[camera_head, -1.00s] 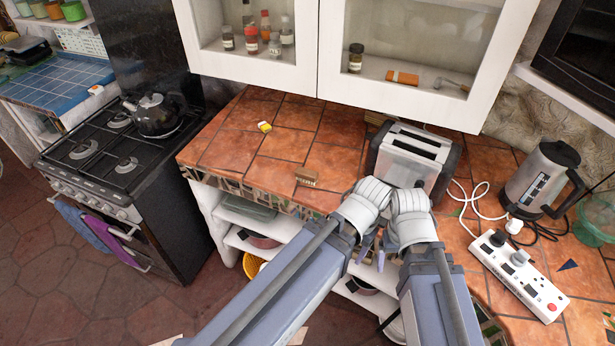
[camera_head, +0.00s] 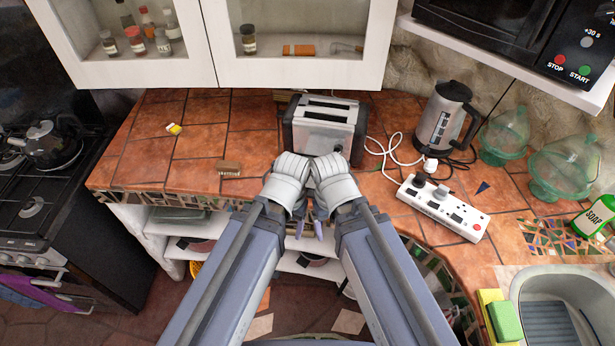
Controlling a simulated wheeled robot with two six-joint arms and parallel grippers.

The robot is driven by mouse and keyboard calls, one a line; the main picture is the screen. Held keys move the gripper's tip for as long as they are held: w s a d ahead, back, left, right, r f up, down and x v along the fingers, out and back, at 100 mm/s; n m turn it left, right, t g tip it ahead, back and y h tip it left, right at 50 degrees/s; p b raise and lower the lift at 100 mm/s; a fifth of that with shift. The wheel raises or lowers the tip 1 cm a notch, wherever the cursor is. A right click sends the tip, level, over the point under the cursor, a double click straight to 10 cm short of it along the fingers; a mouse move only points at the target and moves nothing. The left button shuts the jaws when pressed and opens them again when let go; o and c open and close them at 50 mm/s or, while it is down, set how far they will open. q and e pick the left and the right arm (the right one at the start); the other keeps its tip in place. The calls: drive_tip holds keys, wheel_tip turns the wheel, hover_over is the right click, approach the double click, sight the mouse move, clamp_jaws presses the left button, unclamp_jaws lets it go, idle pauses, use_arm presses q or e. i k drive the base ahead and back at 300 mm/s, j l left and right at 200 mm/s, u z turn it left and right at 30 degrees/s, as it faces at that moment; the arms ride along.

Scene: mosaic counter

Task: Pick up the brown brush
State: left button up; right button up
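A small brown brush (camera_head: 230,168) with pale bristles lies on the tiled counter (camera_head: 196,141), near its front edge and left of the toaster. My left gripper (camera_head: 299,230) and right gripper (camera_head: 319,231) are close together at the counter's front edge, before the toaster. Both point down, and only small purple-grey finger parts show below the wrists. Whether either is open or shut is hidden. The brush is to the left of my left gripper and apart from it.
A toaster (camera_head: 325,127) stands just behind my wrists. A power strip (camera_head: 444,210), cables and a kettle (camera_head: 443,121) are to the right, with glass jars (camera_head: 567,168) and a sink (camera_head: 549,285) beyond. A small yellow-white item (camera_head: 173,129) lies left. Counter around the brush is clear.

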sight(227, 167)
drive_tip(key=i+u, duration=0.35)
drive_tip(key=i+l+u, duration=0.1)
drive_tip(key=u, duration=0.25)
drive_tip(key=i+l+u, duration=0.2)
drive_tip(key=u, duration=0.2)
drive_tip(key=l, duration=0.1)
